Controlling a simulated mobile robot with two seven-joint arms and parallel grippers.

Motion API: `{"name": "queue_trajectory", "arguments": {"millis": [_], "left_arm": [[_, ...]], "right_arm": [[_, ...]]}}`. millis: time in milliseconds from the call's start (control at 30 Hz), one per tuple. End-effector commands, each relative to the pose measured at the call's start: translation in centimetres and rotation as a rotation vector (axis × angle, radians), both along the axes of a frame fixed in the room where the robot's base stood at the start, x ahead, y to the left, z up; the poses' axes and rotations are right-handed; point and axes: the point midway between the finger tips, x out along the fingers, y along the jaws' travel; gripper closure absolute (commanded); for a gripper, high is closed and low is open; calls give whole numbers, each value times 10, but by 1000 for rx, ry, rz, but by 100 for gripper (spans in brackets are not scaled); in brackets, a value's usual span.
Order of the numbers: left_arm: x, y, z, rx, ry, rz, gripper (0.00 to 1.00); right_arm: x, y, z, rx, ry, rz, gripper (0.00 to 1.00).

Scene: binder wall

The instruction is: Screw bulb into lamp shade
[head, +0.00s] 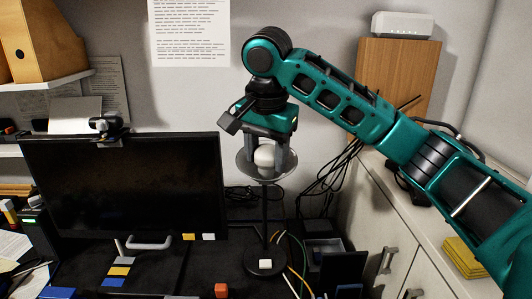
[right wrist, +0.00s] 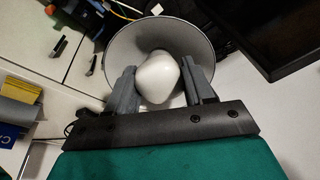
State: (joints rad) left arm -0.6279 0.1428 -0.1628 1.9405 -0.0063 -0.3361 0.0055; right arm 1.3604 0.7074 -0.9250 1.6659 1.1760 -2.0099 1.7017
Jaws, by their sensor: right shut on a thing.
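A white bulb (head: 264,156) sits in the mouth of the grey lamp shade (head: 243,167), which opens upward on a dark stand (head: 264,215). My right gripper (head: 267,150) comes from above and is shut on the bulb. In the right wrist view the bulb (right wrist: 159,77) lies between the two grey fingers of the gripper (right wrist: 160,85), with the shade (right wrist: 190,37) around and behind it. The bulb's base and the socket are hidden, so I cannot tell how far the bulb is seated. My left gripper is not in view.
A black monitor (head: 125,190) stands left of the lamp, with a webcam (head: 107,126) on top. Loose cables (head: 325,180) hang right of the lamp. A white cabinet (head: 405,240) stands at the right, with yellow pads (head: 464,257) on it.

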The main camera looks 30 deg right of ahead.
Motion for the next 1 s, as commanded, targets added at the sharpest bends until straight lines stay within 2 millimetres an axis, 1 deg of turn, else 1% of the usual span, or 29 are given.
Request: {"name": "queue_trajectory", "arguments": {"millis": [33, 333, 467, 633, 833, 867, 1000], "left_arm": [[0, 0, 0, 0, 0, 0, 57], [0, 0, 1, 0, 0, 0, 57], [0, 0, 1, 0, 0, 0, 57], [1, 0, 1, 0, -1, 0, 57], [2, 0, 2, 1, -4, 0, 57], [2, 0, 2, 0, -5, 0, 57], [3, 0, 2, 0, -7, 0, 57]], "right_arm": [[1, -2, 5, 6, -15, -25, 100], [1, -2, 5, 9, -17, -40, 100], [2, -2, 5, 18, -21, -77, 100], [1, -2, 5, 39, -31, -175, 100], [1, -2, 5, 42, -32, -187, 100], [1, -2, 5, 42, -32, -187, 45], [1, -2, 4, 41, -28, -185, 31]]}}
